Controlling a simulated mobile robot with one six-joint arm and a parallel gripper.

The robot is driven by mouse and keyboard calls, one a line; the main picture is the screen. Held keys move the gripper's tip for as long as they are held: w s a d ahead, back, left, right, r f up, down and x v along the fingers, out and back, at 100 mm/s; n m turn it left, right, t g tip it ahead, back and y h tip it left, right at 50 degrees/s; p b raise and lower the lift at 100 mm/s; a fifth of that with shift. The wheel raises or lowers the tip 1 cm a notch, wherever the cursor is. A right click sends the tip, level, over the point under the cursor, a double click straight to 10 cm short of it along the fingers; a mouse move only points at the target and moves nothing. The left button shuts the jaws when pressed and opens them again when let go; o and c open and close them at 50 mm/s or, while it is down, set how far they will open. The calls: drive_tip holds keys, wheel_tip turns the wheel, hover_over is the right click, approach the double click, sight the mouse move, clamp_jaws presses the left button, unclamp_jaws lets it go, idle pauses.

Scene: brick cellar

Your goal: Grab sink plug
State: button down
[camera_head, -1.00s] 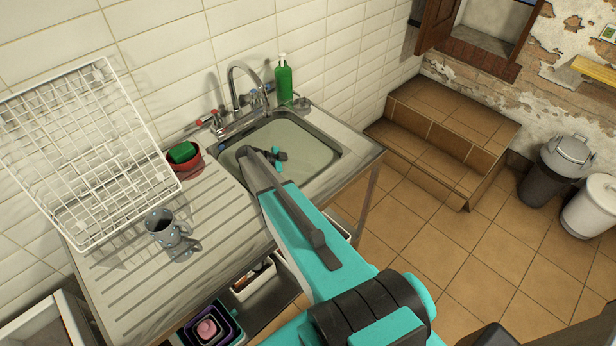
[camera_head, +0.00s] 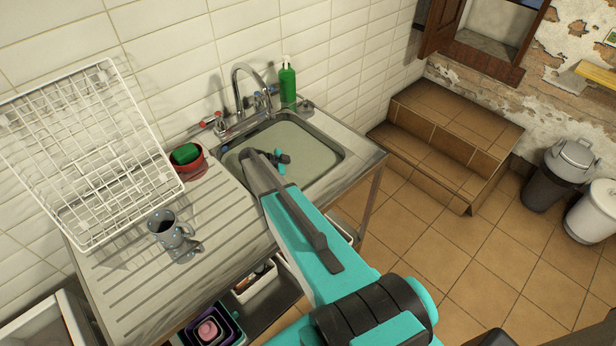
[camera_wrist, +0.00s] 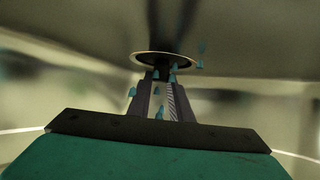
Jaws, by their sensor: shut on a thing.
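The sink (camera_head: 335,165) is a steel basin set in the counter. My gripper (camera_head: 281,158) reaches down into it, with the wrist partly covering the basin. In the wrist view my gripper (camera_wrist: 164,82) is shut on the sink plug (camera_wrist: 164,66), a dark round piece at the light-rimmed drain. The plug appears still at the drain opening; whether it is lifted at all I cannot tell. Small teal pieces show around the fingers. The plug cannot be made out in the head view.
A tap (camera_head: 238,88) arches over the sink's back edge, beside a green soap bottle (camera_head: 288,82). Left of the basin are a red pot with a green sponge (camera_head: 185,154), a speckled mug (camera_head: 165,227) and a white wire rack (camera_head: 90,150).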

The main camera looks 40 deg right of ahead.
drive_tip(key=shift+r, duration=0.1)
wheel_tip(320, 180, up, 10)
drive_tip(key=b, duration=0.4)
idle(0.4)
idle(0.4)
drive_tip(key=shift+b, duration=0.3)
